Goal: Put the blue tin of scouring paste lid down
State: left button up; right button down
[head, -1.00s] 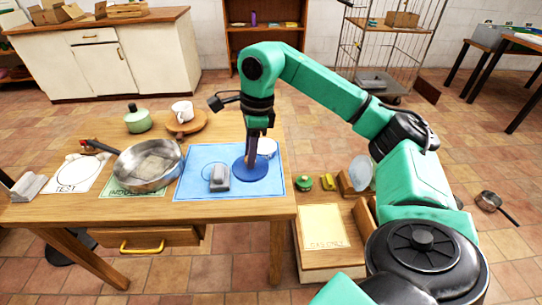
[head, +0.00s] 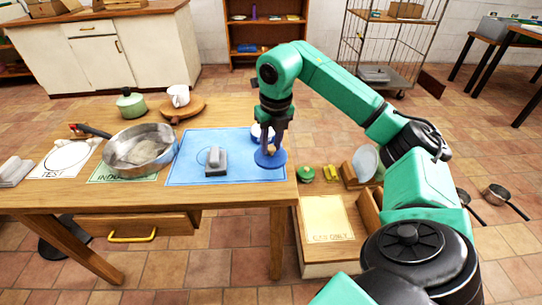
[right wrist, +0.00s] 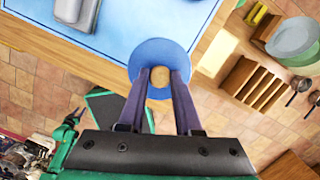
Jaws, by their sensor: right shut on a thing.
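My right gripper (head: 271,140) points down at the right end of the table, shut on the tan knob of a round blue lid-like disc (head: 270,160). In the right wrist view the same disc (right wrist: 160,45) lies between and beyond the fingertips, overlapping the table edge. I cannot tell whether it touches the mat. A small round thing with a white top and blue side (head: 261,131), perhaps the blue tin, stands just behind, partly hidden by the gripper. My left gripper is out of view.
A blue mat (head: 195,173) carries a grey block (head: 216,162). Right of the table are a low box (head: 328,222), a wooden rack and a pale plate (head: 366,163).

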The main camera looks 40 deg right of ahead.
aim_at(272, 153)
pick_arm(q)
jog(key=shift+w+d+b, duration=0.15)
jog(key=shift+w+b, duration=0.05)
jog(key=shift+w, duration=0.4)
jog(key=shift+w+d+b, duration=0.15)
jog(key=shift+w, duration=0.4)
pick_arm(e)
notch_tip(272, 153, down, 5)
jog(key=shift+f, duration=0.1)
jog(key=shift+f, duration=0.1)
jog(key=c, duration=1)
grip_release()
jog(key=o, duration=0.4)
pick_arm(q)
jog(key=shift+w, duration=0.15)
